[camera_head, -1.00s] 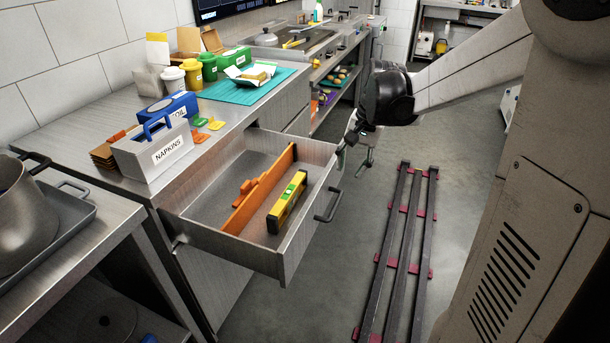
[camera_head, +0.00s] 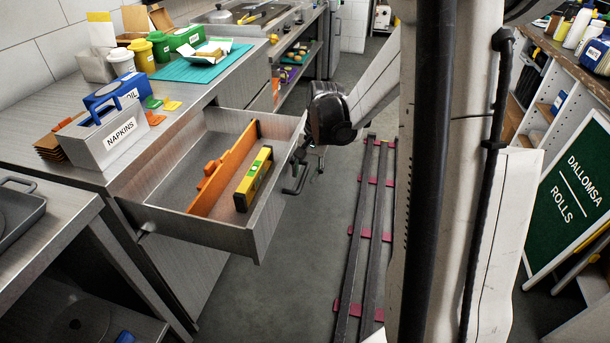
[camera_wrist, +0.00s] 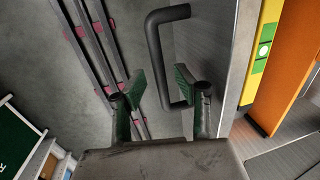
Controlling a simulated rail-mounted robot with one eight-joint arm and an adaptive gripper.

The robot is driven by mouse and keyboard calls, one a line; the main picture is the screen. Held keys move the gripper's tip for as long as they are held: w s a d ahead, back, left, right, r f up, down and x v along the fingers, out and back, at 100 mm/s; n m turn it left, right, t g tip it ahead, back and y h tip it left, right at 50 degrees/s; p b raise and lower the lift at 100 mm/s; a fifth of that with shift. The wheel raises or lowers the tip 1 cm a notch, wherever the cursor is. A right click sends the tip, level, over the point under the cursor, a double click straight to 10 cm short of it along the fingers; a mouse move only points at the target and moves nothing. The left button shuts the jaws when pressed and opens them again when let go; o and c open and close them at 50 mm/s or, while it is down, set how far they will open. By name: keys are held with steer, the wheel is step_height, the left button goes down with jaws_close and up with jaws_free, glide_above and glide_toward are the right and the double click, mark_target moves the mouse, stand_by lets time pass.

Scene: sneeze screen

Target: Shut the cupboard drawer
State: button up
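The metal cupboard drawer (camera_head: 208,233) stands pulled out from the steel counter in the head view. Its dark bar handle (camera_head: 297,180) is on the front face, and it also shows in the wrist view (camera_wrist: 155,50). My gripper (camera_wrist: 159,78) is open and empty, its two green-padded fingers spread apart. The handle bar appears between the fingers in the wrist view, nearer the right one; I cannot tell whether they touch it. In the head view my gripper is beside the drawer front near the handle, its fingers largely hidden behind the wrist.
The drawer holds a yellow level (camera_head: 254,178) and an orange board (camera_head: 225,170). A napkin box (camera_head: 103,135) and several containers stand on the counter (camera_head: 60,175). Dark floor rails (camera_head: 363,230) run right of the drawer. A green sign (camera_head: 572,195) stands farther right.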

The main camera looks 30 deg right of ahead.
steer(key=shift+f, duration=0.2)
jaws_close()
steer(key=shift+w+a, duration=0.15)
stand_by(0.3)
